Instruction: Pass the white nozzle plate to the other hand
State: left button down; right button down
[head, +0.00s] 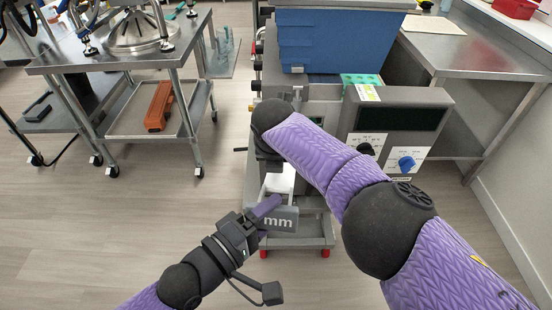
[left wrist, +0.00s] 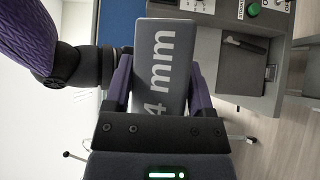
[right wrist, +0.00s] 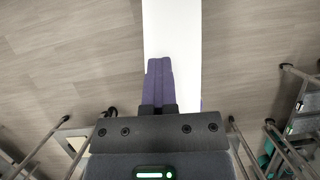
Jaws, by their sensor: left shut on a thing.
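The nozzle plate (head: 280,220) shows a grey face with "mm" lettering in the head view, with a white part (head: 280,180) just behind it. In the left wrist view the block (left wrist: 163,65) looks grey and reads "4 mm". My left gripper (head: 262,210) is shut on it, one finger on each side. My right gripper (right wrist: 158,85) points down, its purple fingers together with nothing seen between them. A white surface (right wrist: 172,30) lies behind those fingers; whether they touch it I cannot tell. My right forearm hides part of the area in the head view.
The depositor machine with a blue hopper (head: 330,40) and a control box (head: 395,120) stands just beyond. A steel cart (head: 120,60) with an orange case (head: 159,106) is at left, a steel table (head: 480,55) at right.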

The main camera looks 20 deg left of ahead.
jog(key=c, duration=1.3)
grip_release()
jog(key=o, duration=1.3)
jog(key=shift+r, duration=0.15)
